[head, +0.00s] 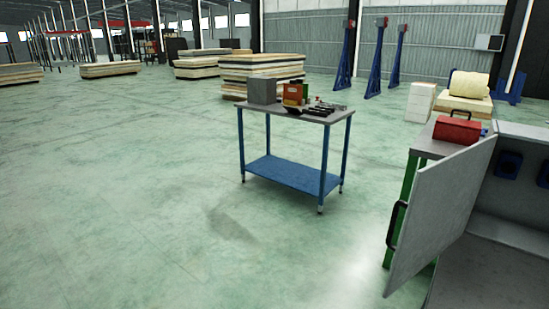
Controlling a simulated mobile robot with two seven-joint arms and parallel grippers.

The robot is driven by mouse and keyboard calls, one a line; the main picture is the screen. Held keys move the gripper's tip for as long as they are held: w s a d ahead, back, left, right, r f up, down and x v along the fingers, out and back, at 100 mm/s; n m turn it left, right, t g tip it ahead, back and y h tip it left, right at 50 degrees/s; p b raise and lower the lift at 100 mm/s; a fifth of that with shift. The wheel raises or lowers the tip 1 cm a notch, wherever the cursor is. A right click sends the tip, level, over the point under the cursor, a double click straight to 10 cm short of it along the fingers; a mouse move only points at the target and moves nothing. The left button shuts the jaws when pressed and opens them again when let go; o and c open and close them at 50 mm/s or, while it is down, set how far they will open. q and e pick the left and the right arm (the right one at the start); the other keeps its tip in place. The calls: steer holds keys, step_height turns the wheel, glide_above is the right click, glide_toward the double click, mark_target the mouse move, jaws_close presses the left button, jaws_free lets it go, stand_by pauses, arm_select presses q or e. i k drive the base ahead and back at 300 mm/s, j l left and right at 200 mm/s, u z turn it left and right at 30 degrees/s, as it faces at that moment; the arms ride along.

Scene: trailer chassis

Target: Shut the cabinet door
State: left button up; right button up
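A grey cabinet (510,228) stands at the right edge of the head view, cut off by the frame. Its light grey door (440,213) is open and swung out toward the left, so part of the inside shows. A black handle (396,226) sits on the door's free left edge. Dark blue items (508,164) show inside the cabinet. Neither of my grippers is in view.
A green-legged bench (401,210) with a red toolbox (457,130) stands behind the door. A blue-legged table (293,173) with boxes and tools stands in the middle. The floor (120,220) left of the door is clear. Stacked panels and blue stands are farther back.

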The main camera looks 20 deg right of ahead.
mark_target(444, 192)
steer(key=i+z, duration=0.2)
steer(key=z, duration=0.25)
steer(key=i+j+z, duration=0.15)
steer(key=z, duration=0.25)
steer(key=i+j+z, duration=0.15)
steer(key=z, duration=0.3)
steer(key=i+j+z, duration=0.1)
steer(key=j+z, duration=0.2)
steer(key=z, duration=0.15)
steer(key=i+j+z, duration=0.1)
steer(key=j+z, duration=0.2)
steer(key=z, duration=0.15)
steer(key=i+j+z, duration=0.1)
steer(key=j+z, duration=0.2)
steer(key=i+j+z, duration=0.1)
steer(key=j+z, duration=0.2)
steer(key=j, duration=0.15)
steer(key=k+j+z, duration=0.1)
steer(key=k, duration=0.5)
